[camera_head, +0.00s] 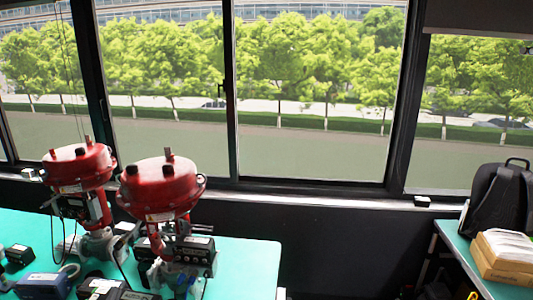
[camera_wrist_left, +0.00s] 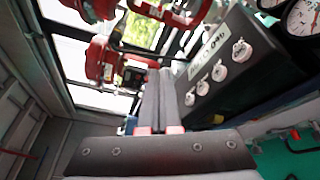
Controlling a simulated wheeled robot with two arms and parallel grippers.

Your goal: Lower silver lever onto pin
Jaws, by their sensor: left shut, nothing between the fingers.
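My left gripper (camera_wrist_left: 161,72) shows in the left wrist view as two long dark fingers lying together, shut and empty. They reach forward alongside the dark positioner box (camera_wrist_left: 240,75), which has several silver round ports (camera_wrist_left: 220,72) and gauges (camera_wrist_left: 301,18). In the head view, the positioner (camera_head: 199,252) sits below the nearer red actuator (camera_head: 160,190). I cannot clearly make out my left gripper in the head view. My right gripper is not in view.
A second red actuator (camera_head: 78,166) stands behind to the left on the green table (camera_head: 250,262). Several dark boxes and a blue box (camera_head: 42,286) crowd the table's front left. A side table at right holds a backpack (camera_head: 498,198) and cartons (camera_head: 503,262). Windows line the back.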

